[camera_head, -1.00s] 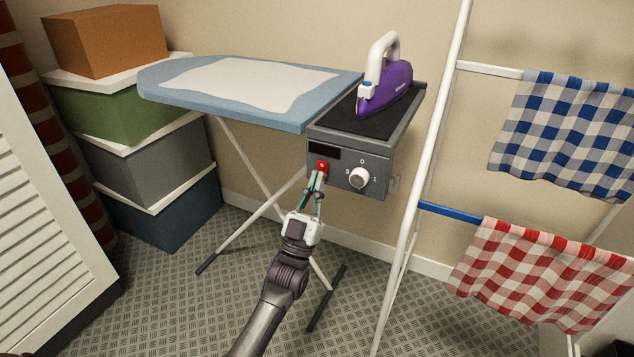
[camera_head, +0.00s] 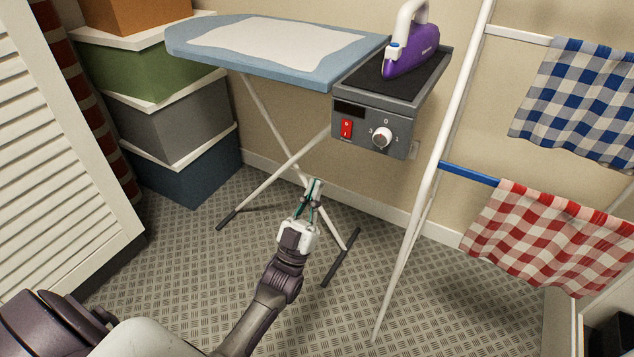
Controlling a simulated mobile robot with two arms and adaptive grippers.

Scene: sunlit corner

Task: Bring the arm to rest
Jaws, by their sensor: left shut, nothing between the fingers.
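My left arm comes in from the lower left. Its gripper (camera_head: 315,184) is shut and empty, in the air in front of the ironing board's legs. It is below and apart from the grey control box (camera_head: 359,127). My right gripper is not in view.
The ironing board (camera_head: 335,73) stands against the wall with a purple iron (camera_head: 420,55) on its rest. Stacked boxes (camera_head: 168,125) and a white louvred door (camera_head: 60,150) are at left. A drying rack (camera_head: 431,165) with checked cloths (camera_head: 548,235) is at right.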

